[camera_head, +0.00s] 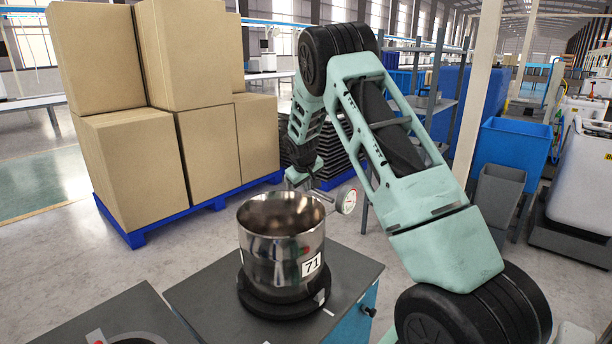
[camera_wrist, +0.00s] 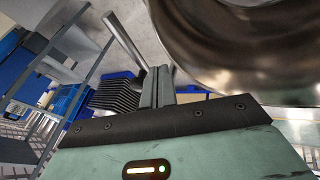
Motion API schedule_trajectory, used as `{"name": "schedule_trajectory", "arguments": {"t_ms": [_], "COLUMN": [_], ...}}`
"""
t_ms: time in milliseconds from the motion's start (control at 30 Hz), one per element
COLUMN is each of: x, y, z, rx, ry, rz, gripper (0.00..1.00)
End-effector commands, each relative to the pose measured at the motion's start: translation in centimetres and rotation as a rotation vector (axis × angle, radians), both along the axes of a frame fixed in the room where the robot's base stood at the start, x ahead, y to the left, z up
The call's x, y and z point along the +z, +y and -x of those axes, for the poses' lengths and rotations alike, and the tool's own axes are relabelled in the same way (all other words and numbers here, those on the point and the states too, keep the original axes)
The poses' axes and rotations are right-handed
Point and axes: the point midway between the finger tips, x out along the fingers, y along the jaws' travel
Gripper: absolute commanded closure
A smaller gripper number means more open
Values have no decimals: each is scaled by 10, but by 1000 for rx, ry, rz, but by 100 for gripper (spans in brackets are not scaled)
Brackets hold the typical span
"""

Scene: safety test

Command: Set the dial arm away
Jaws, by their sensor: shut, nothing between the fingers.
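A shiny metal pot (camera_head: 282,240) with a "71" label stands upright on a black round base on a grey cabinet. A round white-faced dial (camera_head: 347,201) shows just right of the pot's rim, with a thin arm reaching toward the pot. My gripper (camera_head: 299,180) is behind the pot's far rim in the head view, partly hidden. In the wrist view my gripper (camera_wrist: 158,82) is shut and empty. A grey rod (camera_wrist: 124,38) runs down toward the fingers there; I cannot tell if they touch. The pot's curved wall (camera_wrist: 245,55) is close at the right.
Stacked cardboard boxes (camera_head: 130,170) stand on a blue pallet (camera_head: 143,234) at the left. A second dark cabinet top (camera_head: 125,315) is at the front left. Blue bins (camera_head: 510,150) stand at the right. Open floor lies left of the pallet.

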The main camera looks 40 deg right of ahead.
Motion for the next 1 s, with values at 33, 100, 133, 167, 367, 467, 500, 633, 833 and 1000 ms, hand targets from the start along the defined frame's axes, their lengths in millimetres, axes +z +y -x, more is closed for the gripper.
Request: {"name": "schedule_trajectory", "arguments": {"t_ms": [33,100,133,167,367,467,500,633,833,1000], "x": [-10,-14,-16,-18,-26,-27,-27,-27,-27,-26], "y": [-5,-15,-19,-23,-38,-41,-42,-42,-42,-48], "z": [-2,-2,-2,-1,-1,-1,-1,-1,0,2], "rx": [-1,-5,-5,-5,-1,0,0,0,2,30], "ry": [3,0,1,0,0,-1,-1,-1,0,0], "rz": [-1,-1,-1,-1,-1,0,0,0,0,-1], "gripper": [100,100,100,100,100,100,100,100,100,100]}}
